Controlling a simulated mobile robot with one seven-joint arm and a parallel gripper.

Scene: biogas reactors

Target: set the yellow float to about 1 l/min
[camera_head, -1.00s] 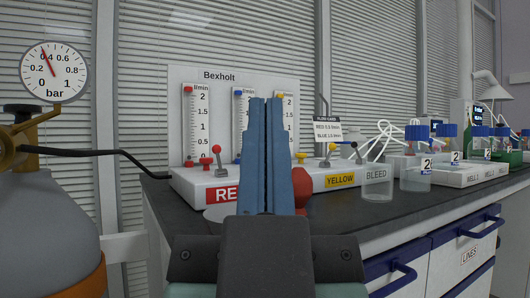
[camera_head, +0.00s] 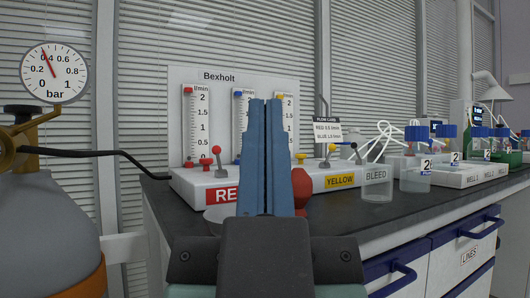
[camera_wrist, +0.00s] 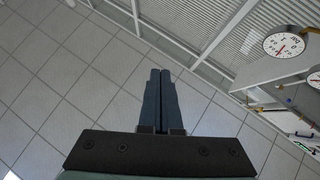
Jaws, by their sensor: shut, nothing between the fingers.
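The yellow float (camera_head: 280,96) sits near the top of the right-hand flow tube on the Bexholt panel (camera_head: 219,77), around the 2 mark of its scale. A small yellow knob (camera_head: 300,156) is at the foot of that tube. A yellow-tipped lever (camera_head: 332,149) stands above the YELLOW label (camera_head: 340,180). My gripper (camera_head: 266,102) is shut and empty, upright in front of the panel in the head view. It hides part of the blue and yellow tubes. In the wrist view my gripper (camera_wrist: 160,73) is over the tiled floor, away from the panel.
Red (camera_head: 188,90) and blue (camera_head: 238,92) floats are also high in their tubes. A red-balled lever (camera_head: 216,150) stands at left. A flow card (camera_head: 327,130), the BLEED beaker (camera_head: 377,184) and bottles (camera_head: 416,170) are on the bench. A gas cylinder (camera_head: 45,215) with gauge is left.

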